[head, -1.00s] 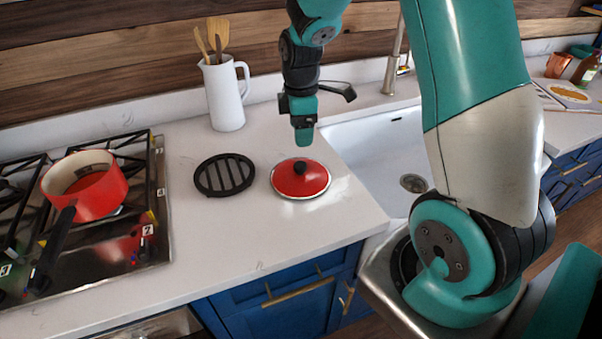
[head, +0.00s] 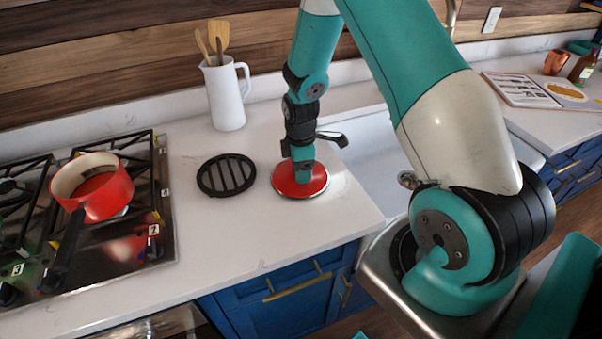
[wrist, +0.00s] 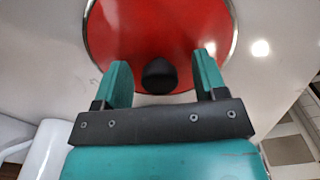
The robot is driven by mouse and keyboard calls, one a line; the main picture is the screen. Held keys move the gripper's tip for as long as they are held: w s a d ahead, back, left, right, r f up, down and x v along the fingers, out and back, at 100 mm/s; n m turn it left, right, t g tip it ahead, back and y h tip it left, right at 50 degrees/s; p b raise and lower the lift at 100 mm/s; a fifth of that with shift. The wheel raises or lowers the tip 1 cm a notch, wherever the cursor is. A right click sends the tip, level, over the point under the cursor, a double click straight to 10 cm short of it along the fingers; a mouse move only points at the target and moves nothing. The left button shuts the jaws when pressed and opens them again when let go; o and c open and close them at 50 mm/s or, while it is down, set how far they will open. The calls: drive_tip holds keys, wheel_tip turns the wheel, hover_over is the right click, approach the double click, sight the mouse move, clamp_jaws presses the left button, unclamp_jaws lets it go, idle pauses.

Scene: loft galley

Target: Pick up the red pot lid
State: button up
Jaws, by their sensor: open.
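The red pot lid (head: 316,182) lies on the white counter, between the black trivet and the sink. It is round with a metal rim. In the wrist view the lid (wrist: 160,35) fills the upper middle and its black knob (wrist: 159,77) shows. My gripper (head: 303,178) is down over the lid in the head view and hides the knob there. In the wrist view my gripper (wrist: 164,75) is open, with one teal finger on each side of the knob. A gap shows between the knob and each finger.
A black round trivet (head: 226,175) lies left of the lid. A white jug (head: 226,95) with wooden utensils stands behind. A red pot (head: 104,200) sits on the stove (head: 140,230) at left. The sink (head: 368,160) is to the right. The front counter is clear.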

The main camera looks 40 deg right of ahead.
drive_tip(key=c, duration=0.9)
drive_tip(key=shift+r, duration=0.1)
